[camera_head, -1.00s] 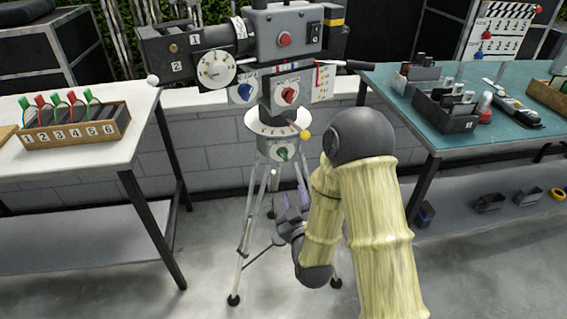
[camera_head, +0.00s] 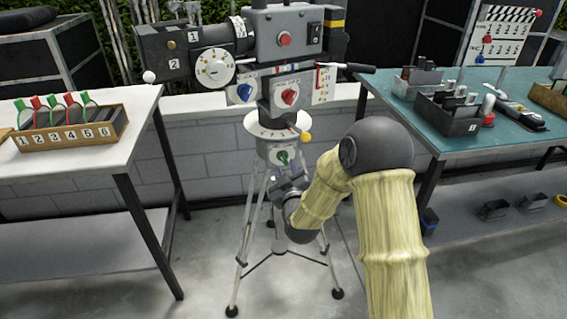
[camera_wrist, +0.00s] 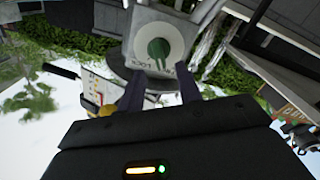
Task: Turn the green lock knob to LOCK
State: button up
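The green lock knob (camera_head: 282,157) sits on a pale round dial on the front of the grey block below the tripod's white ring. In the wrist view the knob (camera_wrist: 158,50) is on its white dial (camera_wrist: 143,38), with "LOCK" lettering at the dial's lower left in that picture. My gripper (camera_wrist: 160,76) is open, with its two dark purple fingers apart and the knob beyond and between their tips. I see no clear contact. In the head view my gripper (camera_head: 286,178) is just below the knob, partly hidden by my wrist.
The camera rig (camera_head: 283,38) stands above, with a blue knob (camera_head: 244,92), a red knob (camera_head: 290,97) and a yellow-ended lever (camera_head: 304,137). Tripod legs (camera_head: 244,240) spread around my wrist. A white table (camera_head: 75,165) is at left, a teal table (camera_head: 470,140) at right.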

aim_at(285, 159)
jog(key=shift+x, duration=2.15)
jog(key=shift+c, duration=0.4)
grip_shut()
jog(key=shift+d+m+b, duration=0.1)
jog(key=shift+m+b, duration=0.25)
jog(key=shift+m, duration=0.05)
jog(key=m+b, duration=0.2)
jog(key=m, duration=0.3)
jog(key=shift+d+f+b, duration=0.1)
jog(key=shift+d+b, duration=0.05)
jog(key=shift+b, duration=0.25)
jog(key=m+b, duration=0.2)
jog(key=m, duration=0.4)
jog(key=shift+d+b, duration=0.2)
jog(key=shift+b, duration=0.15)
